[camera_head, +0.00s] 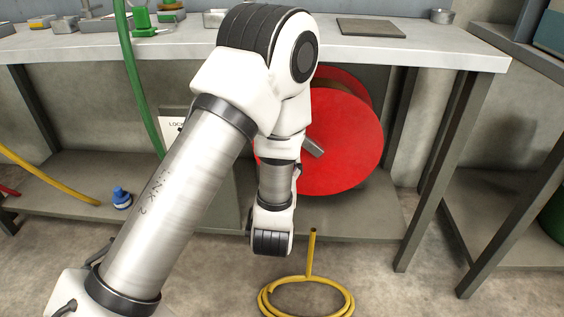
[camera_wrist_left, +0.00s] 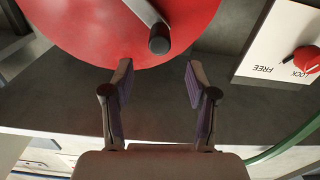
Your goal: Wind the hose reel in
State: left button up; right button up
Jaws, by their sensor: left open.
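The red hose reel (camera_head: 345,140) sits under the bench, partly hidden by my left arm. It fills the top left of the left wrist view (camera_wrist_left: 85,25). Its grey crank arm (camera_head: 313,147) carries a dark grip (camera_wrist_left: 159,40), seen in the wrist view. My left gripper (camera_wrist_left: 158,76) is open and empty, with the grip just beyond and between its fingertips, apart from them. In the head view my arm hides this gripper. A yellow hose (camera_head: 310,255) rises from a coil on the floor. My right gripper is not in view.
A white LOCK/FREE plate (camera_wrist_left: 270,45) with a red knob (camera_wrist_left: 306,59) stands beside the reel. A green hose (camera_head: 140,90) hangs at the left. A blue-capped item (camera_head: 121,198) is on the lower shelf. The bench top (camera_head: 430,50) and its legs frame the space.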

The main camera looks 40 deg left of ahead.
pick_arm(q)
jog(key=w+a+n, duration=0.2)
jog(key=w, duration=0.1)
jog(key=w+a+n+b, duration=0.1)
jog(key=w+n, duration=0.2)
jog(key=w+a+n+b, duration=0.1)
jog(key=w+a+n, duration=0.1)
jog(key=w, duration=0.1)
jog(key=shift+w+a+f, duration=0.3)
jog(key=shift+w+a, duration=0.05)
jog(key=shift+w+a+r+b, duration=0.1)
jog(key=shift+w+a+b, duration=0.2)
jog(key=shift+w, duration=0.15)
grip_shut()
